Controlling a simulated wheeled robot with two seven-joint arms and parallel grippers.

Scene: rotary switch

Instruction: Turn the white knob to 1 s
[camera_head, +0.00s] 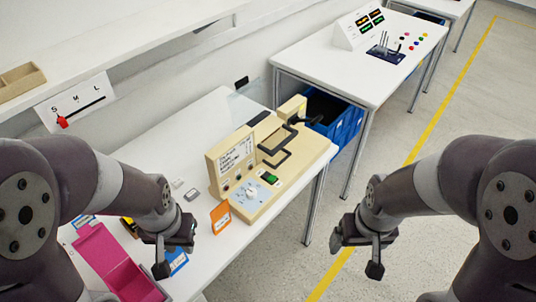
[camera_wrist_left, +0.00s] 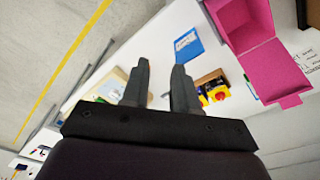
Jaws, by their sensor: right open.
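The white knob (camera_head: 252,193) sits on a light blue dial plate on the sloped front of a beige machine (camera_head: 265,210) on the near white table. The markings around it are too small to read, so its setting cannot be told. My left gripper (camera_head: 173,258) is left of and nearer than the knob, apart from it, above the table's front part. In the left wrist view its two fingers (camera_wrist_left: 160,88) stand apart with nothing held between them. My right gripper (camera_head: 357,256) is open and empty, right of the table over the floor, apart from the machine.
A green switch (camera_head: 269,178) and black bent handle (camera_head: 275,158) are close to the knob. An orange sign (camera_head: 220,217) stands left of it. A pink box (camera_head: 112,262) and blue card (camera_head: 177,262) lie near my left gripper. A blue crate (camera_head: 335,115) is behind.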

